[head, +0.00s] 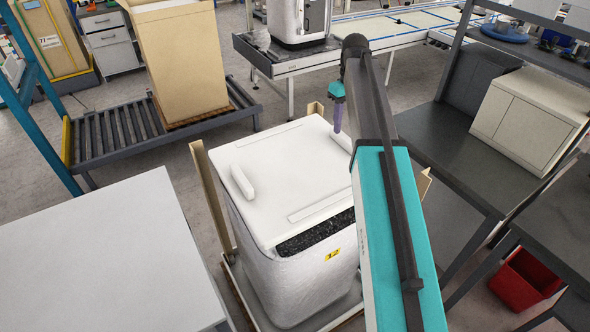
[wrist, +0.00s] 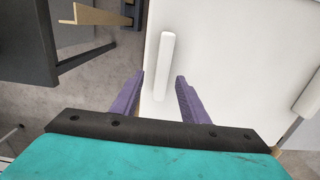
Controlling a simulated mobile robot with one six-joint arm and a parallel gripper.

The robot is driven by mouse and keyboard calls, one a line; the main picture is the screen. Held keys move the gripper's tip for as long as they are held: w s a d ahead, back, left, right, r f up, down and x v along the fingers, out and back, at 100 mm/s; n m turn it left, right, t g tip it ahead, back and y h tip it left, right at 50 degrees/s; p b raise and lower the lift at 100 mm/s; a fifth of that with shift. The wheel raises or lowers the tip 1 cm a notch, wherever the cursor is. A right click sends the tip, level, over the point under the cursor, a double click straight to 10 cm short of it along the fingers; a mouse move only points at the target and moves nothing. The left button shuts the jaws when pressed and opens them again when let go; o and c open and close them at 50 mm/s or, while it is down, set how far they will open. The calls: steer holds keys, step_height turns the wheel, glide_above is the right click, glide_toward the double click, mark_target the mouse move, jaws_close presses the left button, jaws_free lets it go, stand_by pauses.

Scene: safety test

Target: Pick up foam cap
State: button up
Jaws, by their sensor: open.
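The foam cap (head: 283,168) is a white slab with raised ridges, lying on top of a white wrapped unit (head: 295,290) labelled 12. Its front right corner sits above a dark gap. My gripper (head: 338,117) is at the cap's far right side, pointing down, its lower end beside the right ridge (head: 342,141). In the wrist view my gripper (wrist: 160,77) has its purple fingers apart, with a white ridge (wrist: 167,60) of the cap lying between and beyond the tips. Nothing is held. I cannot tell whether the fingers touch the cap.
Tan corner posts (head: 209,195) stand around the unit. A pale table (head: 105,260) is at the front left. A dark bench (head: 440,160) with a white cabinet (head: 530,120) is at the right. A roller conveyor (head: 110,135) with a tall carton (head: 180,60) stands behind left.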

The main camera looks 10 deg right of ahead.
mark_target(344, 135)
steer(key=shift+s+a+f+p, duration=0.1)
steer(key=shift+s+f+p, duration=0.15)
steer(key=shift+f+p, duration=0.25)
steer(key=shift+s+f+p, duration=0.2)
steer(key=shift+f+p, duration=0.1)
steer(key=shift+f, duration=0.4)
steer(key=shift+f+p, duration=0.35)
steer(key=shift+f, duration=1.05)
jaws_close()
